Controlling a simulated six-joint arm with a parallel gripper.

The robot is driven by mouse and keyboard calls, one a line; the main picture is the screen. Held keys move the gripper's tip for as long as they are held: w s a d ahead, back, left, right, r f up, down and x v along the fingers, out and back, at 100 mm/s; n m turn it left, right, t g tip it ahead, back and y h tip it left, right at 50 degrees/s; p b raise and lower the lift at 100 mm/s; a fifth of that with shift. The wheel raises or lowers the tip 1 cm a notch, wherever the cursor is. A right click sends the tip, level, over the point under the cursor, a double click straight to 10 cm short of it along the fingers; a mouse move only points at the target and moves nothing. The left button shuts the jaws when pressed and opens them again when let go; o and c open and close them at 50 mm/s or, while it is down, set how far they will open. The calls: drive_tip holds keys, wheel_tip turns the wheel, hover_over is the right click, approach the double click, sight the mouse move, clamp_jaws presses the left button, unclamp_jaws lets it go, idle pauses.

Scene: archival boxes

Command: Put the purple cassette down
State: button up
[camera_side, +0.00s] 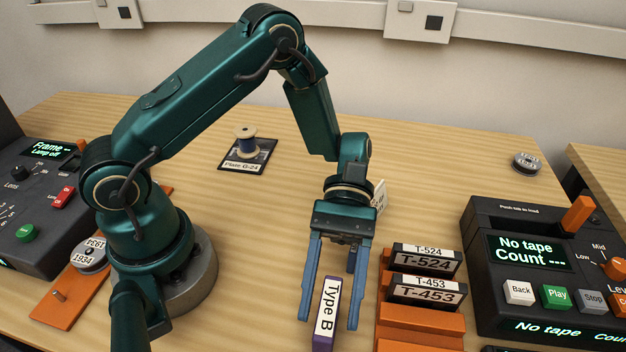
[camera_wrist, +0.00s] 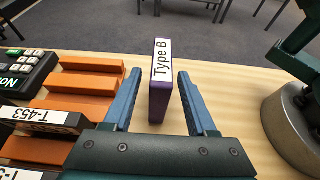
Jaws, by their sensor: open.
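The purple cassette (camera_side: 324,340) carries a white label reading "Type B" and stands upright on the wooden table near its front edge. It also shows in the wrist view (camera_wrist: 158,102), between and just beyond the tips of my fingers. My gripper (camera_side: 329,312) is open, with its blue fingers pointing down on either side of the cassette. In the wrist view a gap shows between the cassette and each finger of my gripper (camera_wrist: 158,73). The cassette's lower end is cut off in the side view.
An orange rack (camera_side: 420,327) holding black cassettes labelled T-524 (camera_side: 425,262) and T-453 (camera_side: 427,292) stands close to the right of my gripper. A dark tape player (camera_side: 530,262) is farther right. A spool (camera_side: 246,142) on a plate stands behind. The table's middle is clear.

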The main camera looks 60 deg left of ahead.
drive_tip(key=v, duration=0.9)
drive_tip(key=s+a+r+m+t+y, duration=0.6)
drive_tip(key=a+r+m+t+y, duration=0.2)
drive_tip(key=t, duration=0.7)
drive_tip(key=shift+a+r+m+y, duration=0.2)
drive_tip(key=shift+a+m+y, duration=0.3)
drive_tip(key=shift+a+y, duration=0.25)
